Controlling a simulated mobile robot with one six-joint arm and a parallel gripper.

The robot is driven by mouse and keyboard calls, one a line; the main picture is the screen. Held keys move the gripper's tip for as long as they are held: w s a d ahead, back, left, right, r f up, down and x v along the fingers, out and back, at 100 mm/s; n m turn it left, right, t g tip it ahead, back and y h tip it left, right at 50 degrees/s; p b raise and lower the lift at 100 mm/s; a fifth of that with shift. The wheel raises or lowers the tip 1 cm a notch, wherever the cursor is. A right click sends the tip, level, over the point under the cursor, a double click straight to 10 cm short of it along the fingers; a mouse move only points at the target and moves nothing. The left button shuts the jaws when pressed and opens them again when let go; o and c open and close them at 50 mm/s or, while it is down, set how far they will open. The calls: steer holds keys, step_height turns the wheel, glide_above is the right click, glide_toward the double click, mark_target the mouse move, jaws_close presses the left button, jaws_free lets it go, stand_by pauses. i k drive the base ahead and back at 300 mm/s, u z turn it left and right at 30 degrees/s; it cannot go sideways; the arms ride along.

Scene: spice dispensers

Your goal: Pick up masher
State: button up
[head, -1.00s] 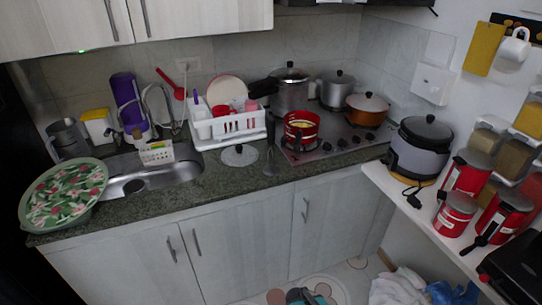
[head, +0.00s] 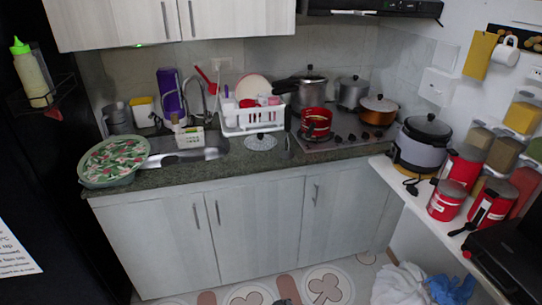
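A slim dark upright utensil (head: 287,145), which looks like the masher, stands on the counter near its front edge. It is between the glass lid and the stove; it is small and dark, so its shape is hard to make out. My gripper is not clearly in view, and nothing is seen touching the utensil.
The dark green counter (head: 210,171) carries a white dish rack (head: 253,120), a glass lid (head: 261,142), a sink (head: 190,155) and a floral-covered basin (head: 114,161). The stove holds a red pot (head: 316,123). A white shelf (head: 400,183) juts out right. Floor shows in front.

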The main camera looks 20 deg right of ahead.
mark_target(286, 155)
steer(key=u, duration=0.25)
steer(key=k, duration=0.8)
steer(key=u, duration=0.9)
steer(key=i, duration=0.75)
steer(key=z, duration=0.45)
steer(key=i, duration=0.9)
steer(key=z, duration=0.2)
